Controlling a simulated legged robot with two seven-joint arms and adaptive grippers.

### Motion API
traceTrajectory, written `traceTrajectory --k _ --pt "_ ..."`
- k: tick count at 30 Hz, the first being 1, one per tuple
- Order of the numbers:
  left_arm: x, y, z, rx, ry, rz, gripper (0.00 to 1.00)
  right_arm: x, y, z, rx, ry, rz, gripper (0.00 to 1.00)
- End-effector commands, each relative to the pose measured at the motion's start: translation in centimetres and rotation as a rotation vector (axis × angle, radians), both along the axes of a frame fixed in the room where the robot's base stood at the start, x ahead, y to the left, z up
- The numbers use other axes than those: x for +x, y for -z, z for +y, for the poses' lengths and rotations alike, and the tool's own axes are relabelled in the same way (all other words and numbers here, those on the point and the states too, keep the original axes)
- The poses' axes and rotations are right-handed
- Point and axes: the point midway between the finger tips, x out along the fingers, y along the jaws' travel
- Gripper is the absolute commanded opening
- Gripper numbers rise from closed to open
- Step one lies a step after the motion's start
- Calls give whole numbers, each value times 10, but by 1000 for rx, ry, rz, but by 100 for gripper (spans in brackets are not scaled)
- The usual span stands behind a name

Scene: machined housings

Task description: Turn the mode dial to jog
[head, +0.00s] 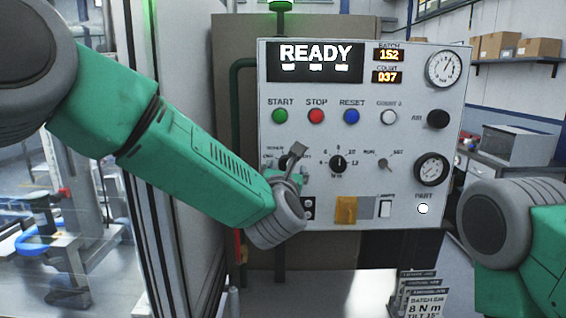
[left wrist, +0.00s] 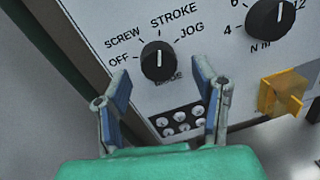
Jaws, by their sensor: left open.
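The mode dial (left wrist: 158,62) is a round black knob with a white line, on the light grey panel. OFF, SCREW, STROKE and JOG are printed around it. Its line points about straight up in the left wrist view, nearest STROKE; JOG is to the right. My left gripper (left wrist: 163,77) is open. Its two blue-padded fingers stand on either side below the knob in that view, and I see no contact. In the head view, my left gripper (head: 292,158) is at the panel's lower left and largely hides the dial. My right gripper is out of view.
The control panel (head: 403,137) carries a torque knob (head: 338,163) right of the dial, push buttons above and gauges on the right. A yellow part (left wrist: 283,94) sticks out at lower right. A connector block (left wrist: 181,121) sits below the dial. Cards (head: 417,300) stand below the panel.

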Motion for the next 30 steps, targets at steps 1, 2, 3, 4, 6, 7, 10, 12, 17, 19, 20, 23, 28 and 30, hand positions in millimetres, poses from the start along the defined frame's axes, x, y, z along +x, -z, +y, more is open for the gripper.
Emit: traceTrajectory --k 1,2,3,4,6,7,10,12,17,19,20,23,28,30 --pt "6 -1 0 1 0 -1 54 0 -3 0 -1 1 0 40" --pt "9 -1 0 0 0 -1 54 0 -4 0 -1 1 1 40" --pt "12 -1 1 -2 0 -1 54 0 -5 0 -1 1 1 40" --pt "14 0 3 -3 0 0 54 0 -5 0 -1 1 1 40" --pt "18 0 5 -4 1 0 54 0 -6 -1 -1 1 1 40" --pt "20 0 6 -5 1 1 54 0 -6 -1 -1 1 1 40" --pt "22 1 10 -8 1 2 54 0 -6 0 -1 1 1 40" --pt "22 1 12 -9 0 2 54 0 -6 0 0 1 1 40" --pt "21 1 8 -7 0 1 36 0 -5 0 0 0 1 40" --pt "20 0 6 -5 -1 0 11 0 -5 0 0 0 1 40" --pt "20 0 5 -5 -2 -1 4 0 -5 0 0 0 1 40" --pt "20 -1 6 -4 -5 -2 4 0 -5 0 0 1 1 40" --pt "20 -2 5 1 -1 -4 5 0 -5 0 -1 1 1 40" --pt "20 -3 5 11 1 -6 5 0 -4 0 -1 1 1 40"
